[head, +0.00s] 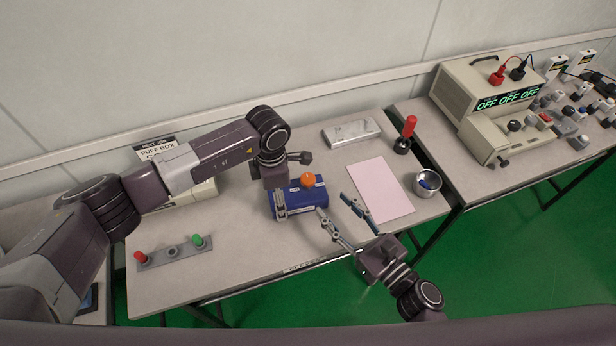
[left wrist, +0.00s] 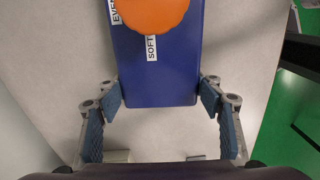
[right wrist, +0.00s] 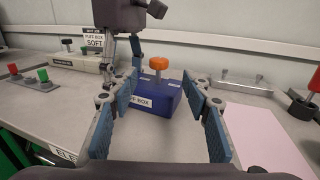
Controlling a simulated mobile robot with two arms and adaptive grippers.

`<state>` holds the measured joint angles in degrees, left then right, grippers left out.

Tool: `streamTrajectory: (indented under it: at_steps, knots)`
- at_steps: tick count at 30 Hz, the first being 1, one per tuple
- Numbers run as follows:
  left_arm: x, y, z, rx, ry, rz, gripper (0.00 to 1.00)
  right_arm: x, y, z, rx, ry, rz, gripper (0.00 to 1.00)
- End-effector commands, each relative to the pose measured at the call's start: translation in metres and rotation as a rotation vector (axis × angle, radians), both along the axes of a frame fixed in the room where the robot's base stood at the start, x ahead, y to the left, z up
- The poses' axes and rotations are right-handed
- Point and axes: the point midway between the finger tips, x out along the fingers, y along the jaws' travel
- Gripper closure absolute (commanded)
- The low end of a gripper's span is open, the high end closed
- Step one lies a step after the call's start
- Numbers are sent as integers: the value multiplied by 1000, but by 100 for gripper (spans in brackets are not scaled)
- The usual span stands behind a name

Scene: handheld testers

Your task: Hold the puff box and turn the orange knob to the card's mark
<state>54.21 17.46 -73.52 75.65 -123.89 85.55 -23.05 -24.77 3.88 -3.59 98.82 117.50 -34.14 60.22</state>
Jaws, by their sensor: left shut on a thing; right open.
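The blue puff box (head: 310,199) lies on the table with its orange knob (head: 307,180) on top. The left wrist view shows the knob (left wrist: 152,8) cut off at the top edge, with a SOFT label and a partly covered label beside it. My left gripper (left wrist: 160,95) is shut on the puff box, one finger on each side. My right gripper (head: 334,207) is open and empty, in front of the box; the right wrist view shows the knob (right wrist: 159,63) between and beyond its fingers. The card (right wrist: 93,40) at the back reads PUFF BOX SOFT. The knob's pointer is not visible.
A grey base with red and green knobs (head: 172,252) lies at the front left. A pink sheet (head: 380,190), a metal case (head: 351,132), a red-handled tool (head: 407,135) and a metal bowl (head: 427,184) are to the right. A beige bench instrument (head: 480,100) stands on the right table.

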Motion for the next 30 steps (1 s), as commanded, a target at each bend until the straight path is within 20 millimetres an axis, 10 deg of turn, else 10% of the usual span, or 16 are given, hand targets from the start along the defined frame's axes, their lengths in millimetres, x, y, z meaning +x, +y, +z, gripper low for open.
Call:
streamTrajectory:
  at_steps: [15, 30]
  knots:
    - [1, 0, 1, -1, -1, 0, 62, 77, 55, 0, 0, 0, 2, 56]
    - [1, 0, 0, -1, -1, 0, 62, 90, 65, -1, -1, 2, 3, 56]
